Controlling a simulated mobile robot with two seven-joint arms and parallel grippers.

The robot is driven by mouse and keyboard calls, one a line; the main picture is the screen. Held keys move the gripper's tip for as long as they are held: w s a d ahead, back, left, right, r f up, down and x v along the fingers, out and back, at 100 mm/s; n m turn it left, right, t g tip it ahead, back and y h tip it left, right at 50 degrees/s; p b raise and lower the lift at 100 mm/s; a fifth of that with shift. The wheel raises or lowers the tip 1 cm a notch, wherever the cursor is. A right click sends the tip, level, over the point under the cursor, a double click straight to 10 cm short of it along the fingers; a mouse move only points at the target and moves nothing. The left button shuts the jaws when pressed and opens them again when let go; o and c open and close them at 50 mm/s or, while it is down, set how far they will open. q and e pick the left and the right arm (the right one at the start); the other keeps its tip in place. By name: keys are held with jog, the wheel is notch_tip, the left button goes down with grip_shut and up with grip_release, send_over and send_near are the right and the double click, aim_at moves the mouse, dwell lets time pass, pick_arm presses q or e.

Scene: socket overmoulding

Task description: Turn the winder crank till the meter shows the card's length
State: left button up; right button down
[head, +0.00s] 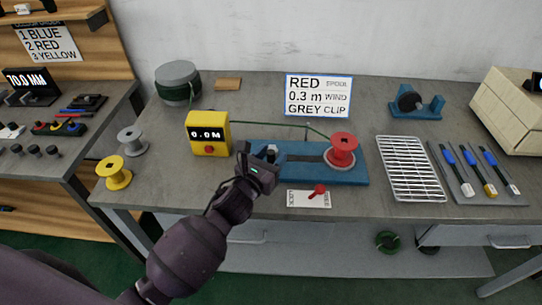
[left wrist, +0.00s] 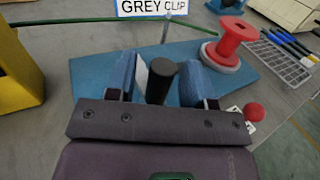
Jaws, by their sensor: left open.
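The card (head: 318,96) on the back wall side reads "RED SPOOL, 0.3 m WIND, GREY CLIP". The yellow meter (head: 208,134) shows 0.0 M. The blue winder base (head: 300,163) carries a red spool (head: 342,149) at its right end; the spool also shows in the left wrist view (left wrist: 232,40). My left gripper (head: 266,162) is over the left part of the base. In the left wrist view its open fingers (left wrist: 162,82) stand on either side of the black crank handle (left wrist: 161,78), with gaps visible. The handle's lower part is hidden. My right gripper is out of view.
A green cable runs from the grey drum (head: 178,82) past the meter to the spool. A small plate with a red lever (head: 318,191) lies in front of the winder. A wire rack (head: 410,168) and several blue-handled tools stand right. Grey and yellow spools (head: 114,173) stand left.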

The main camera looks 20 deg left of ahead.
pick_arm(q)
jog(key=c, duration=0.8)
grip_shut()
